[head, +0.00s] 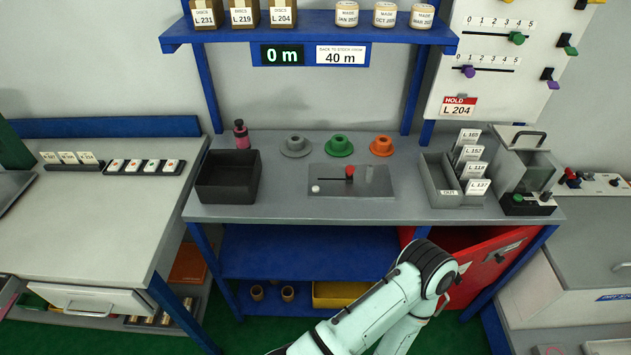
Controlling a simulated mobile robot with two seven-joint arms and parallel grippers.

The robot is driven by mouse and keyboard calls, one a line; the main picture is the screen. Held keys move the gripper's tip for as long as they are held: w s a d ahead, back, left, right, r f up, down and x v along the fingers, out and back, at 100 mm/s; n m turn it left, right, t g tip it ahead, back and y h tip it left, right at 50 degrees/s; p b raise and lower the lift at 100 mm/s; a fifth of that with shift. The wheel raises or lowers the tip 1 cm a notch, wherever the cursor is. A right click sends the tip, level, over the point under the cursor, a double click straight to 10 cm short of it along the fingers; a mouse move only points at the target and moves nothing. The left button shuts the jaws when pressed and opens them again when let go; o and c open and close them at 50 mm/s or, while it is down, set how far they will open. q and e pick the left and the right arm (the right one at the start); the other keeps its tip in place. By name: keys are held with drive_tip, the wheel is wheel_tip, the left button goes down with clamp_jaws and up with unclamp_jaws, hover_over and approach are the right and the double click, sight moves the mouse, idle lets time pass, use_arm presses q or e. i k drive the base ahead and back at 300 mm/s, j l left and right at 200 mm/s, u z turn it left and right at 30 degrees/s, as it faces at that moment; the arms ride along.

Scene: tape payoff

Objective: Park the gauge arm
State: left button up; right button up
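A grey plate (374,187) lies on the middle of the workbench. A thin dark bar (333,180) lies across it, with a red knob (350,172) at its right end and a small white ball (316,189) near the plate's left edge. This looks like the gauge arm, but it is too small to be certain. One of my arms, pale green, rises from the bottom edge and bends in front of the bench. No gripper shows in the head view.
A black bin (228,176) stands left of the plate; grey, green (338,146) and orange (381,146) spools stand behind it. A card tray (437,183) and a clear-fronted machine (526,172) stand right. A blue shelf (300,22) hangs above. A red cabinet (484,259) is below.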

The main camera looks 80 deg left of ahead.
sight(350, 170)
drive_tip(key=u, duration=2.5)
